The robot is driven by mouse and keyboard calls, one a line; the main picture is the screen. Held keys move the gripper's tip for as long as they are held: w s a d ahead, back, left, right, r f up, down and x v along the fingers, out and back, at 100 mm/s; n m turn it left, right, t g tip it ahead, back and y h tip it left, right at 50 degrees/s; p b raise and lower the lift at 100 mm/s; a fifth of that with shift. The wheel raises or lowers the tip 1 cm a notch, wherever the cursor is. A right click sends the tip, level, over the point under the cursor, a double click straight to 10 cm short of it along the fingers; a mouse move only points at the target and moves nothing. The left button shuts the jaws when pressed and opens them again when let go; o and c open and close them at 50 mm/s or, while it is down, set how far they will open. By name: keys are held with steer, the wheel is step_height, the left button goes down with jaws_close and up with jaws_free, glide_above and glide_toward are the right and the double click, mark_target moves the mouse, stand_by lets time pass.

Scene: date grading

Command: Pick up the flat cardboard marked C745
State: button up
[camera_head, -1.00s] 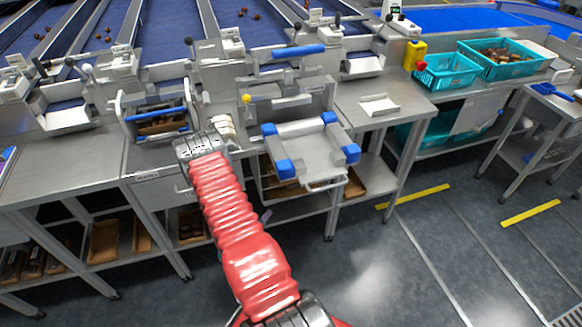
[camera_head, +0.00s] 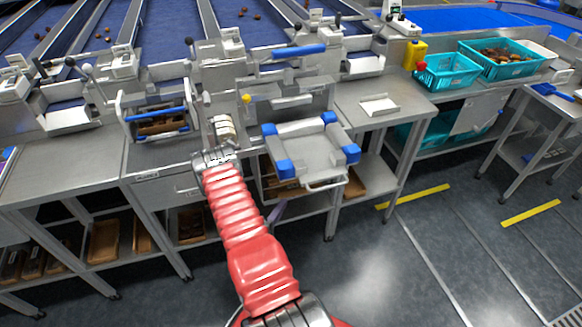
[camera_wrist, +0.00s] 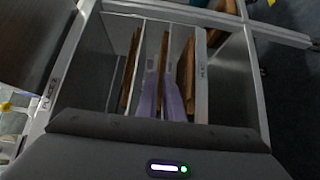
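In the wrist view, several thin brown cardboard sheets stand on edge in a metal rack (camera_wrist: 88,62) with upright dividers. One brown sheet (camera_wrist: 162,62) stands in the middle slot, another (camera_wrist: 131,68) to its left and another (camera_wrist: 187,75) to its right. I cannot read C745 on any of them. My gripper (camera_wrist: 160,88) reaches into the rack, its two pale purple fingers a little apart on either side of the middle sheet's line. I cannot tell whether they touch it. In the head view a purple finger (camera_head: 277,211) shows below the bench; the sheets are hidden there.
A steel fixture with blue corners (camera_head: 307,152) stands above the shelf area. Teal crates (camera_head: 447,72) stand at the back right.

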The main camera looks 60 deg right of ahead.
steer(key=d, duration=0.7)
steer(key=shift+d, duration=0.35)
steer(key=d, duration=0.5)
steer(key=shift+d+f, duration=0.1)
stand_by(0.4)
jaws_close()
